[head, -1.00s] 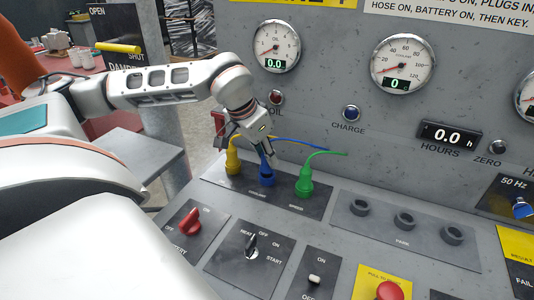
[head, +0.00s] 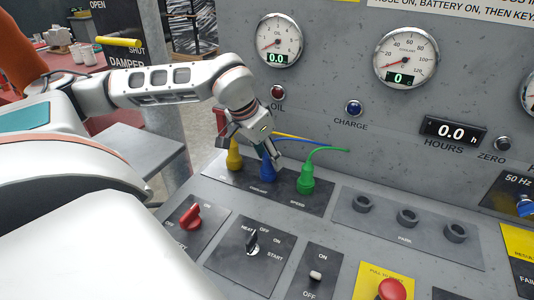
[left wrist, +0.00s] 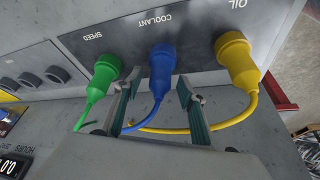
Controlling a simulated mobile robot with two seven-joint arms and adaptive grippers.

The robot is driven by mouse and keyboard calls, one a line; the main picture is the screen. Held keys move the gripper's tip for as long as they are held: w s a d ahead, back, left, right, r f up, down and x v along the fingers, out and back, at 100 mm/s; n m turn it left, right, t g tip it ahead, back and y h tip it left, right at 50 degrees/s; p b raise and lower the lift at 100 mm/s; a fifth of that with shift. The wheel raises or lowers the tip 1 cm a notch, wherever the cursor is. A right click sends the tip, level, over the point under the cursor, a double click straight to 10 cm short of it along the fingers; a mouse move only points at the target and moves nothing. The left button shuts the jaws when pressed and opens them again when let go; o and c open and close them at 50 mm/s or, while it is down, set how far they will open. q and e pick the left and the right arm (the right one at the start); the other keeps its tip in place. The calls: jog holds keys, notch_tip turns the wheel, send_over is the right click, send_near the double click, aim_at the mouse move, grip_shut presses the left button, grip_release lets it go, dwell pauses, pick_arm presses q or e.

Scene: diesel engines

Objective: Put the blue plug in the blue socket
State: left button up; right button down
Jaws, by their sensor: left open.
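The blue plug (head: 268,172) stands upright at the middle place of the plug panel, labelled COOLANT. In the left wrist view the blue plug (left wrist: 162,62) sits against the panel, and the socket beneath it is hidden. My left gripper (head: 268,150) is just above the plug. In the left wrist view the open fingers (left wrist: 158,80) are on either side of the plug's cable end, with the blue cable running between them. I cannot tell whether either finger touches the plug. My right gripper is not in view.
A yellow plug (head: 234,155) and a green plug (head: 306,180) stand close on either side, with cables near my fingers. The empty PARK sockets (head: 407,217) are to the right. A red knob (head: 190,217) and a key switch (head: 252,241) are in front.

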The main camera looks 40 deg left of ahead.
pick_arm(q)
jog(key=v, duration=0.7)
jog(key=shift+r, duration=0.2)
jog(key=shift+s+d, duration=0.1)
jog(key=shift+s, duration=0.05)
dwell(1.0)
